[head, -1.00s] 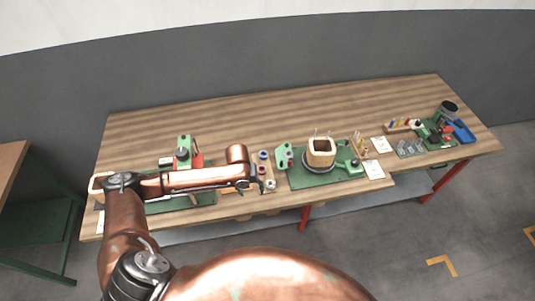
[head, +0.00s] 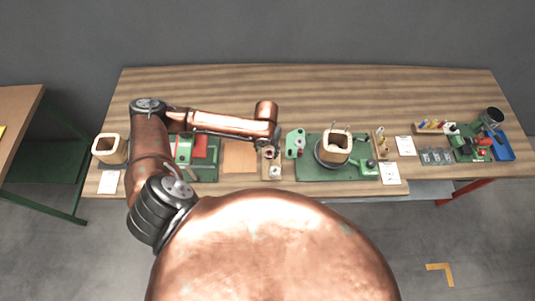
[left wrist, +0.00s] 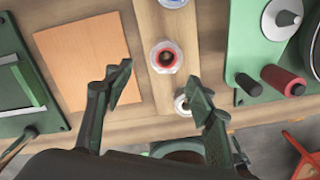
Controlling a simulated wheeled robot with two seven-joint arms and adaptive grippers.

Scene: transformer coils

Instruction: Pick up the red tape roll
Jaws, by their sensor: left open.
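My left gripper (left wrist: 160,74) is open and empty. Its two dark fingers lie to either side of the roll in the picture, with the roll slightly beyond the tips; I cannot tell the height gap. In the head view the left gripper (head: 270,149) is over the strip of rolls and largely covers the red one. My right gripper is not in view.
A blue-rimmed roll (left wrist: 173,2) and a white roll (left wrist: 183,104) stand in line with the red one. A bare wooden board (left wrist: 88,60) lies to the left. A green base (left wrist: 246,45) with a dark red cylinder (left wrist: 283,80) is on the right.

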